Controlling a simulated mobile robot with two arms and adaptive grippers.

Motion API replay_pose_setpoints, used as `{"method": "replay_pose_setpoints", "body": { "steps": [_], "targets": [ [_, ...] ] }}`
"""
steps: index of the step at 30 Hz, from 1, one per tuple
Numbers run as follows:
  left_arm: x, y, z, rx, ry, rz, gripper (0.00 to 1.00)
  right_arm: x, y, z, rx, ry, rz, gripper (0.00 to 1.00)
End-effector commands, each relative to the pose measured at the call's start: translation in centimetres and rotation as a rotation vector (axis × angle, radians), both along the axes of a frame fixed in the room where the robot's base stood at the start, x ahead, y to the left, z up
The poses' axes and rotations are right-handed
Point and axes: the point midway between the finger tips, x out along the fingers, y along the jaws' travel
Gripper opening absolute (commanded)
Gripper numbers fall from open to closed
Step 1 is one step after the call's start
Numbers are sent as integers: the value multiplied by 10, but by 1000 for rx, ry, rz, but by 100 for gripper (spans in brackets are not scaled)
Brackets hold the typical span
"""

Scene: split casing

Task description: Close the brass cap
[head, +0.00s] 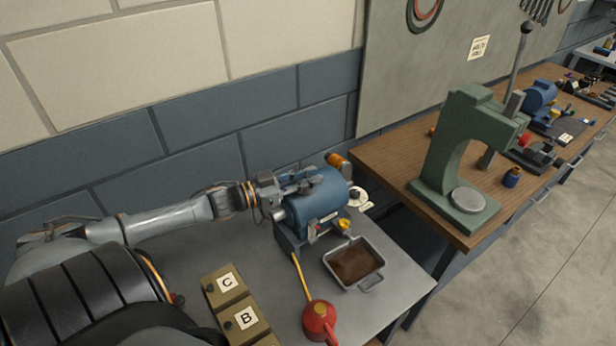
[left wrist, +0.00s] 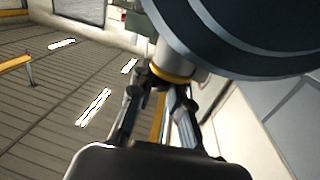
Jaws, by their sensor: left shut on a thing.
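The blue casing (head: 315,205) stands on the grey bench in the head view. In the left wrist view its dark round body (left wrist: 235,35) fills the upper right. In the left wrist view my left gripper (left wrist: 158,88) is shut on a small brass-coloured ring, which looks like the brass cap (left wrist: 172,75), right by the casing. How the cap sits on the casing is hidden. My right gripper is not in view.
A tray with brown contents (head: 381,259) lies in front of the casing. A red oil can (head: 320,322) with a yellow spout and boxes marked C (head: 226,283) and B (head: 246,318) stand nearer. A green press (head: 465,150) stands on the wooden bench at right.

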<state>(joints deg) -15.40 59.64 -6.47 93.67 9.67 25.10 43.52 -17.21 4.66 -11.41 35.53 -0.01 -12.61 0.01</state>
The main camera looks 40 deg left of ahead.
Motion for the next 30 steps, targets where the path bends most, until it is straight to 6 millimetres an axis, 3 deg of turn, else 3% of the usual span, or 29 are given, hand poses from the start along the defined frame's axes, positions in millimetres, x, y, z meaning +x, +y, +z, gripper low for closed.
{"method": "replay_pose_setpoints", "body": {
  "steps": [6, 7, 10, 11, 22, 30],
  "targets": [
    [0, 0, -1, 1, 0, 0, 0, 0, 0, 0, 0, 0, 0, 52],
    [0, 0, -1, 1, 0, 0, 19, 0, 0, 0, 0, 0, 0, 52],
    [0, 0, -1, 0, 1, 0, 40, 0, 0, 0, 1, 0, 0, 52],
    [0, 0, -1, 0, 1, 0, 41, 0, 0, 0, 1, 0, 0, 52],
    [-3, 1, -1, 0, 2, 0, 41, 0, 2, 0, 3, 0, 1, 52],
    [-28, 13, -2, -1, 6, 0, 41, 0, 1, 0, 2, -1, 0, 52]
  ]
}}
